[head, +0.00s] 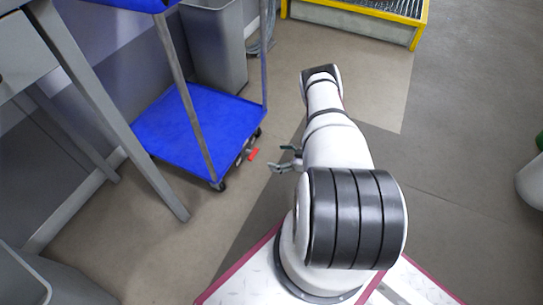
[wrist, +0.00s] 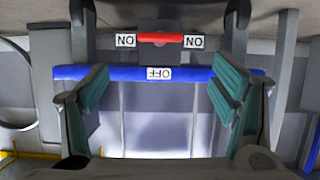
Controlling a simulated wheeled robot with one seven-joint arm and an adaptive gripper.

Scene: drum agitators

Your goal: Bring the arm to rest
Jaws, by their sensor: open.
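My arm stretches forward over the floor in the head view, its white links bent at a black-banded joint. My gripper (head: 281,160) shows at the left side of the arm, its fingers pointing left and apart. In the wrist view my gripper (wrist: 160,95) has two teal-padded fingers spread wide with nothing held between them. Beyond them, a red lever (wrist: 168,38) lies across between two ON labels, with an OFF label (wrist: 159,74) on a blue bar (wrist: 140,74). The labels appear upside down.
A blue trolley (head: 190,128) stands left of my gripper, with a small red part (head: 253,154) near its right edge. A grey table (head: 68,50) is at the left, a grey bin (head: 216,48) behind the trolley, and a yellow-edged platform (head: 360,22) at the back.

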